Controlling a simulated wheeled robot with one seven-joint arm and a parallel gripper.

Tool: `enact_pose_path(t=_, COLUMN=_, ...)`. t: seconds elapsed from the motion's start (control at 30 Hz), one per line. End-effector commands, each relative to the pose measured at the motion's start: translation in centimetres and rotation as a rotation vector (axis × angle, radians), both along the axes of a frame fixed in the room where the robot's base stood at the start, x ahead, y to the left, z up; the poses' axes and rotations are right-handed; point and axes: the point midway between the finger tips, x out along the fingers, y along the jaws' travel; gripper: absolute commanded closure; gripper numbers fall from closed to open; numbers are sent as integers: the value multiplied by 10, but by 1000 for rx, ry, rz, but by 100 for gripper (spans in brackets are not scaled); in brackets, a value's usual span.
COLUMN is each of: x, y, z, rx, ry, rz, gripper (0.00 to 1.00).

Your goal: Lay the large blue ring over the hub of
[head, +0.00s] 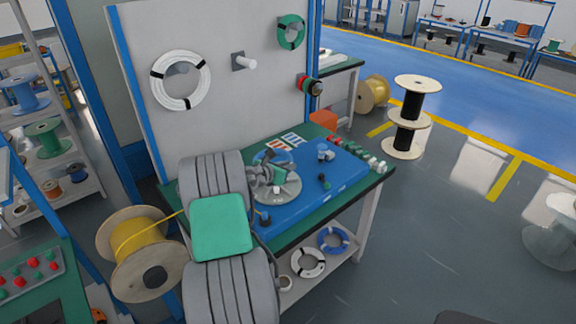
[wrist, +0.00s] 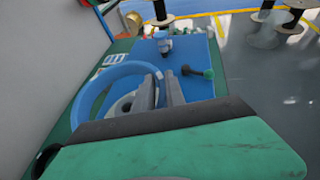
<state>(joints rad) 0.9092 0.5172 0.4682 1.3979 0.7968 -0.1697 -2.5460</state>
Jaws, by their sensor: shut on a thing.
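My gripper (head: 264,178) is over the work table, its jaws shut on the large blue ring. In the wrist view my gripper's two grey fingers (wrist: 158,94) are at the ring's right side. The blue ring (wrist: 124,68) extends to the left of the fingers; its near part is hidden by my gripper. In the head view only a small arc of the blue ring (head: 268,155) shows behind my gripper. A grey round disc (head: 289,190) lies on the blue mat just beyond and beneath my gripper; its centre is partly hidden. I cannot tell whether the ring touches it.
The blue mat (head: 340,177) holds small fittings. Several coloured parts line the table's right edge. A wall panel (head: 215,40) with a peg (head: 245,62) and a white cable coil (head: 180,82) stands behind. A blue coil (head: 333,240) and a white coil lie on the lower shelf.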

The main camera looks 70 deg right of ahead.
Motion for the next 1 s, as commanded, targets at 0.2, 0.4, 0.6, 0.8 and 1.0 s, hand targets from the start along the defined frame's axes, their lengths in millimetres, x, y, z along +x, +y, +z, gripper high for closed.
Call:
enact_pose_path(t=0.2, x=0, y=0, z=0, rx=-1, ry=0, rz=0, gripper=100)
enact_pose_path(t=0.4, x=0, y=0, z=0, rx=-1, ry=0, rz=0, gripper=100)
enact_pose_path(t=0.6, x=0, y=0, z=-7, rx=0, ry=0, rz=0, gripper=100)
enact_pose_path(t=0.8, x=0, y=0, z=-16, rx=0, ry=0, rz=0, gripper=100)
enact_pose_path(t=1.0, x=0, y=0, z=-23, rx=-1, ry=0, rz=0, gripper=100)
